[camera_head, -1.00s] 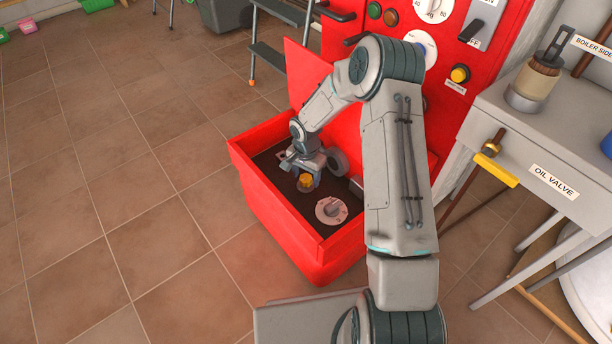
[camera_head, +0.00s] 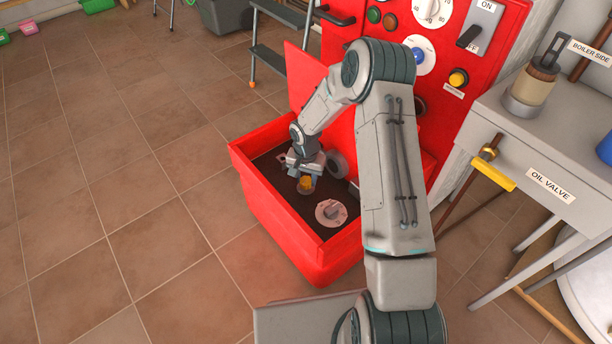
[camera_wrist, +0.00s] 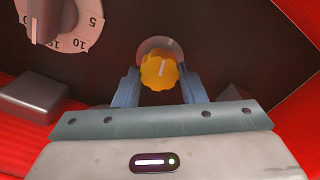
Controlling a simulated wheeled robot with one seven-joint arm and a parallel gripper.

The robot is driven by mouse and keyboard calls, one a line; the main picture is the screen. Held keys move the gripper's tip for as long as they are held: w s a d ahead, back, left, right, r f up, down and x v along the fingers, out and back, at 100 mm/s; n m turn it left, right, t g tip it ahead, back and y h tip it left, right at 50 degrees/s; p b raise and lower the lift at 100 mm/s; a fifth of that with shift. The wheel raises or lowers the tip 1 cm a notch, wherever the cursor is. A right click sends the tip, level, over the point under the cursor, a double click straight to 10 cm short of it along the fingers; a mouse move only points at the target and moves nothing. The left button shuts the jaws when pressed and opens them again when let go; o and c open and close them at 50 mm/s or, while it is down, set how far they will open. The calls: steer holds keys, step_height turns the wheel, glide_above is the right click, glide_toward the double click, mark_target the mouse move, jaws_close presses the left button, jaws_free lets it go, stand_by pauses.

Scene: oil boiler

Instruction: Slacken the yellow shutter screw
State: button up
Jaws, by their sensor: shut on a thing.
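The yellow shutter screw (camera_wrist: 160,71) is a small ribbed knob with a pale line on its face, on a dark panel. In the wrist view it sits between the two blue fingers of my gripper (camera_wrist: 160,88), which is shut on it. In the head view the screw (camera_head: 305,184) shows as a small yellow spot below my gripper (camera_head: 306,175), inside the open red boiler housing (camera_head: 262,225).
Red housing walls surround the panel. A grey block (camera_wrist: 32,97) lies at the wrist view's left. The oil valve's yellow handle (camera_head: 494,172) is at the right.

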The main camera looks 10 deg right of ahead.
mark_target(305, 180)
steer(key=n+p, duration=0.1)
steer(key=n, duration=0.3)
steer(key=shift+r+n+p, duration=0.15)
steer(key=shift+n+p, duration=0.15)
steer(key=shift+p, duration=0.05)
steer(key=n+p, duration=0.1)
steer(key=n, duration=0.3)
steer(key=shift+n, duration=0.3)
steer(key=n+p, duration=0.1)
steer(key=n, duration=0.3)
steer(key=shift+a+p, duration=0.1)
steer(key=shift+p, duration=0.3)
steer(key=shift+n+p, duration=0.5)
steer(key=shift+n, duration=1.8)
steer(key=o, duration=1)
step_height(305, 180, up, 14)
steer(key=p, duration=0.4)
steer(key=shift+f, duration=0.2)
